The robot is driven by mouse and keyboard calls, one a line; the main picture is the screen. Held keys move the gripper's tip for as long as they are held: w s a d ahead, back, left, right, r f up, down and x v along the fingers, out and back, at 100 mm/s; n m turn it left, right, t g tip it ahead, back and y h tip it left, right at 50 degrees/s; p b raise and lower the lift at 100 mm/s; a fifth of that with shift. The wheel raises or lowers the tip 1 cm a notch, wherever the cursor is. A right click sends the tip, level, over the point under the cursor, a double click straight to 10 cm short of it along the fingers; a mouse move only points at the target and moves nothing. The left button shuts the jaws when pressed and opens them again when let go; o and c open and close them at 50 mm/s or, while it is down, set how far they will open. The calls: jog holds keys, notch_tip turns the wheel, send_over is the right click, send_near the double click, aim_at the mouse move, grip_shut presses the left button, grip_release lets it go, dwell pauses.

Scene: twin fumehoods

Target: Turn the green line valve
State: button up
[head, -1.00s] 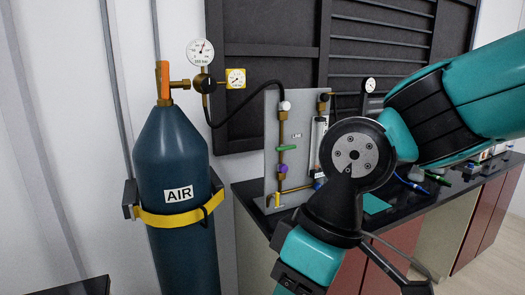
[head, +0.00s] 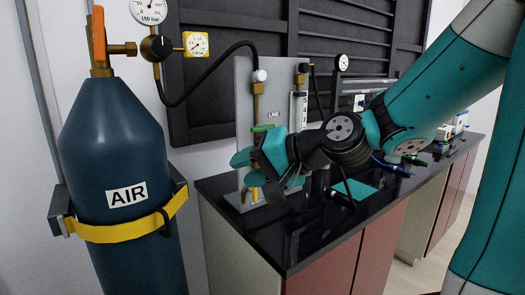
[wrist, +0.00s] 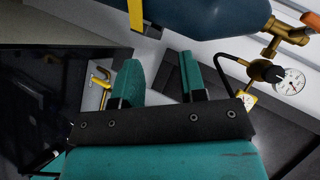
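The green line valve handle (head: 263,128) shows on a brass vertical line on the grey panel (head: 243,90) marked LINE, in the head view. It lies roughly level, just above my gripper (head: 243,168), which covers the lower part of the line. I cannot tell from the head view whether a finger touches the handle. In the wrist view my gripper (wrist: 160,64) is open, its two teal fingers apart with nothing between them. A yellow-brass fitting (wrist: 101,82) shows left of the fingers there. I cannot make out the green handle in the wrist view.
A blue AIR cylinder (head: 125,150) with a yellow strap (head: 125,231) stands left of the bench. A regulator gauge (head: 196,44) and black hose (head: 205,85) run from it to the panel. The black benchtop (head: 300,235) is clear at the front; a teal pad (head: 352,192) lies on it.

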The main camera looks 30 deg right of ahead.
jog(key=w+d+m+t+h+b, duration=0.25)
jog(key=d+m+t, duration=0.35)
jog(key=d, duration=0.4)
jog(key=m+t+h+p, duration=0.1)
jog(key=m+h+p, duration=0.1)
jog(key=m+h, duration=0.25)
send_near(265, 128)
jog(key=w+p, duration=0.8)
jog(key=w, duration=0.1)
jog(key=shift+w+a, duration=0.15)
jog(key=shift+w, duration=0.2)
jog(key=shift+w+f+p, duration=0.1)
jog(key=shift+w+p, duration=0.2)
jog(key=shift+w, duration=0.25)
grip_shut()
